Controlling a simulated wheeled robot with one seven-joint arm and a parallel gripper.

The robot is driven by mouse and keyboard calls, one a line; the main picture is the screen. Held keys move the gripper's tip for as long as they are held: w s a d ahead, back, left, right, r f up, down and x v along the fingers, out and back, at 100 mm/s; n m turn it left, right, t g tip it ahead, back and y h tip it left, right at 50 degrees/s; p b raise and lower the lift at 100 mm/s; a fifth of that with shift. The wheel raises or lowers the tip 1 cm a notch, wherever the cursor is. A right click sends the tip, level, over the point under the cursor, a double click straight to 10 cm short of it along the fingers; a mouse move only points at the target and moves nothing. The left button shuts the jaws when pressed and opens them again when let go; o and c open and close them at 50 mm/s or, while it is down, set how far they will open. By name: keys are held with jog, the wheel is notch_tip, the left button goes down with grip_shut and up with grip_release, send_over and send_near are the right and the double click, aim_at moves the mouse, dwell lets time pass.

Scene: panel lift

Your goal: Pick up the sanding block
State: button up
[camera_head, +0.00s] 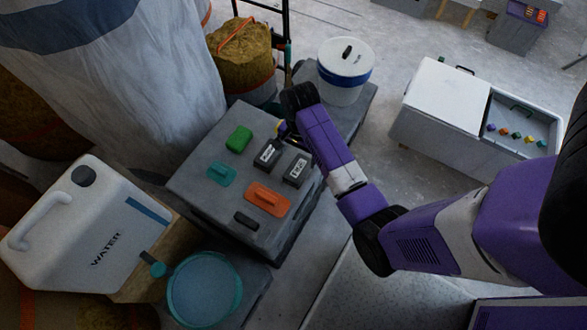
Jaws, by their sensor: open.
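Several small items lie on a dark grey raised platform (190,190): a green block (239,138), a teal piece with a raised grip (222,173), an orange piece with a raised grip (267,198), a small dark grey piece (246,219), and two black boxes with white labels, one on the left (267,154) and one on the right (297,170). I cannot tell for certain which is the sanding block. My gripper (281,130) is open, mostly hidden by my wrist, near the platform's far edge, right of the green block. It appears to hold nothing.
A white bucket with a blue band (344,72) stands behind the platform. A white water canister (95,225) and a round teal-rimmed container (205,289) stand front left. A large pale wrapped bulk (120,80) rises at left.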

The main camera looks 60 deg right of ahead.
aim_at(298, 168)
jog(key=shift+s+a+f, duration=0.1)
jog(key=shift+f, duration=1.2)
jog(key=shift+s+a+f, duration=0.1)
jog(key=shift+a+f, duration=0.05)
jog(key=shift+f, duration=1.15)
jog(key=shift+s+a+f, duration=0.1)
jog(key=shift+f, duration=1.2)
jog(key=c, duration=1.6)
jog(key=shift+r, duration=0.1)
notch_tip(298, 168, up, 20)
jog(key=p, duration=0.2)
jog(key=shift+p, duration=0.35)
